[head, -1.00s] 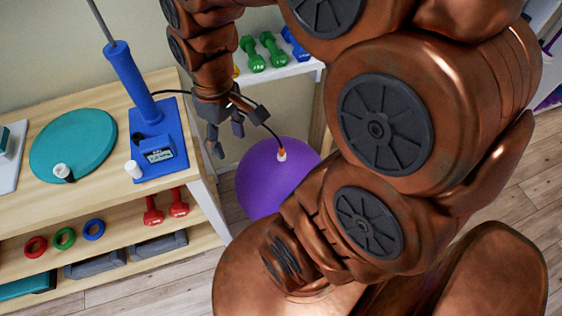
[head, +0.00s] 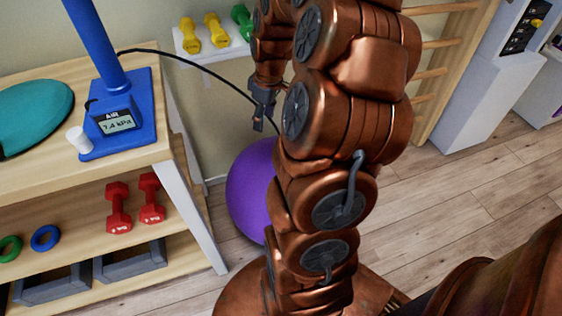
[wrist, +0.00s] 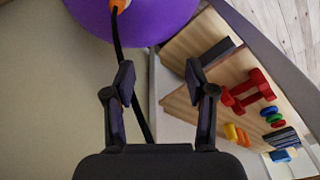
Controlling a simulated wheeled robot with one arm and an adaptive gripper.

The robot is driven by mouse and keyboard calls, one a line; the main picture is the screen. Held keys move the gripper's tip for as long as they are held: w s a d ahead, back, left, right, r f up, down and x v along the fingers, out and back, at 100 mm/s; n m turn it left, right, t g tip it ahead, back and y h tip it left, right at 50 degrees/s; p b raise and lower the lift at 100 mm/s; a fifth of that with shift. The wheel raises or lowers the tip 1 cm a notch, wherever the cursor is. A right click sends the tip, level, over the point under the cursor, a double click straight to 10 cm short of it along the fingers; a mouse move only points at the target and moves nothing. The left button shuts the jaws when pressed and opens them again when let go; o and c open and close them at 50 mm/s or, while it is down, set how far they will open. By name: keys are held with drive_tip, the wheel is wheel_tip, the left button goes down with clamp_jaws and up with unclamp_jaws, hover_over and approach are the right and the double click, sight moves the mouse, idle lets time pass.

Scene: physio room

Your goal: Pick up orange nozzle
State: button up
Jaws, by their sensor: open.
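The orange nozzle (wrist: 120,4) shows at the top edge of the wrist view, partly cut off, at the end of a black hose (wrist: 116,42) and against the purple ball (wrist: 165,22). In the head view my arm hides the nozzle. The ball (head: 248,190) stands on the floor there, partly behind my arm. My gripper (head: 263,118) is above the ball beside the shelf unit. In the wrist view my gripper (wrist: 161,76) is open with nothing held between its fingers. The hose passes near the left finger; I cannot tell whether they touch.
The blue air pump (head: 118,120) stands on the wooden shelf unit (head: 195,205) at left, and its hose (head: 190,62) runs across toward my gripper. Red dumbbells (head: 118,207) lie on the lower shelf. A white rack (head: 215,50) holds dumbbells behind. Floor at right is clear.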

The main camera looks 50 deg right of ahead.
drive_tip(key=shift+t, duration=0.3)
drive_tip(key=d+f+b, duration=0.1)
drive_tip(key=d+f, duration=0.1)
drive_tip(key=f, duration=0.1)
drive_tip(key=d+f+b, duration=0.2)
drive_tip(key=d, duration=0.1)
drive_tip(key=d+f+b, duration=0.1)
drive_tip(key=d+f, duration=0.1)
drive_tip(key=f, duration=0.1)
drive_tip(key=shift+s+d+f, duration=0.15)
drive_tip(key=shift+s+f, duration=0.2)
drive_tip(key=shift+w+a+f+b, duration=0.15)
drive_tip(key=shift+f+b, duration=0.55)
drive_tip(key=shift+f, duration=1.25)
drive_tip(key=shift+w+a+f+b, duration=0.1)
drive_tip(key=shift+f+b, duration=0.55)
drive_tip(key=shift+f, duration=1.25)
clamp_jaws()
